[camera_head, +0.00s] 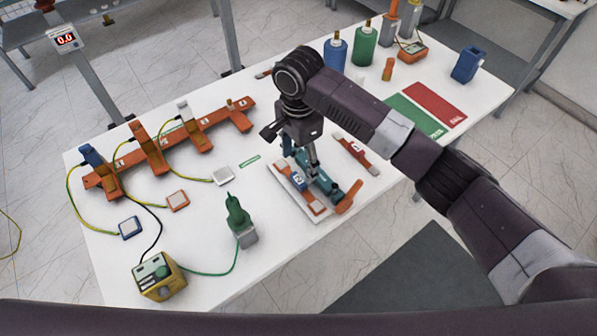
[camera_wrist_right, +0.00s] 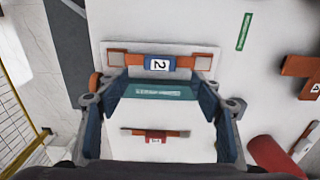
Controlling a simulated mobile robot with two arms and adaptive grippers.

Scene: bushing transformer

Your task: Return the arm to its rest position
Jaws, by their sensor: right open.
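My right arm reaches in from the right in the head view. Its gripper (camera_head: 316,180) points down over a white tray (camera_head: 287,180). In the right wrist view the gripper (camera_wrist_right: 165,92) has its two blue fingers wide apart, with nothing held between them. The tray (camera_wrist_right: 110,47) carries an orange piece with a blue block marked 2 (camera_wrist_right: 160,63), just beyond the fingertips. The block also shows in the head view (camera_head: 298,181). A red-marked orange bar (camera_wrist_right: 153,134) lies on the table nearby, also seen in the head view (camera_head: 355,150). My left gripper does not show.
The white table (camera_head: 210,275) holds an orange rack (camera_head: 170,150) with cables at left, a yellow box (camera_head: 158,276) and a green-topped device (camera_head: 239,222) in front. Blue (camera_head: 335,54) and green (camera_head: 364,47) bottles, a blue container (camera_head: 467,65) and red mat (camera_head: 435,104) stand farther back.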

